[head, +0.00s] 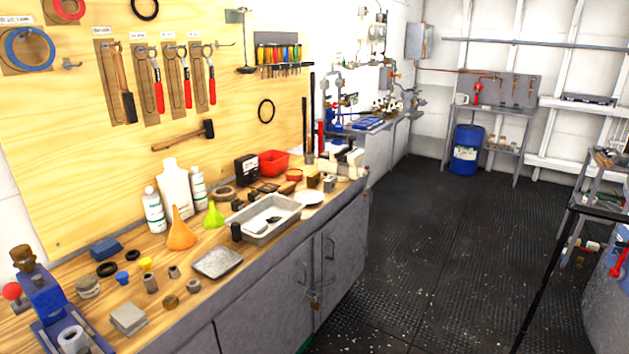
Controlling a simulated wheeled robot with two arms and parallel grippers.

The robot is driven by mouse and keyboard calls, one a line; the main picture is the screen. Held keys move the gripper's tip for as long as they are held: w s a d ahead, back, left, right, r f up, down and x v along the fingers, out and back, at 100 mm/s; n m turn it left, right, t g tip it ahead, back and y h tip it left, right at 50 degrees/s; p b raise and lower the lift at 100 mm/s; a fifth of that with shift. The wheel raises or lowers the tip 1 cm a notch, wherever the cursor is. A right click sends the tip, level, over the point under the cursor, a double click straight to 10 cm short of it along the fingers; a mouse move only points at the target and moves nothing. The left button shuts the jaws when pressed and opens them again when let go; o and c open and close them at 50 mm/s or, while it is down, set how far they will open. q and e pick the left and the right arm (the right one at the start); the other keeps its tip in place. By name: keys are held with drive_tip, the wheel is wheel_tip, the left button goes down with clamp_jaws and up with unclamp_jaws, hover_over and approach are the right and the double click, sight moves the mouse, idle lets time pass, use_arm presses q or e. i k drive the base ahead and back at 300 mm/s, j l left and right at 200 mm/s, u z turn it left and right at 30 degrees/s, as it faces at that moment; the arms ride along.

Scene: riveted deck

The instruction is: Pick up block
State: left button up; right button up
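Several block-like things lie on the wooden workbench (188,317), and I cannot tell which one is the task's block. A flat grey square piece (129,319) lies near the front left edge. A small dark blue block (106,249) lies farther back, by the pegboard. A small brassy block (314,180) stands at the far right end, near a grey one (329,184). A small black upright piece (236,232) stands at the tray's left end. Neither of my grippers shows in the head view.
A metal tray (247,238), an orange funnel (181,232), white bottles (174,188) and small rings crowd the bench. A blue tool (40,297) stands at the left corner. Dark floor (450,255) is open to the right; a black-legged stand (545,270) is at the right edge.

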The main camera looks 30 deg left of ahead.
sight(313, 179)
drive_tip(key=i+u, duration=0.1)
drive_tip(key=u, duration=0.35)
drive_tip(key=i+u, duration=0.1)
drive_tip(key=u, duration=0.8)
drive_tip(key=i+l, duration=0.05)
drive_tip(key=l, duration=0.05)
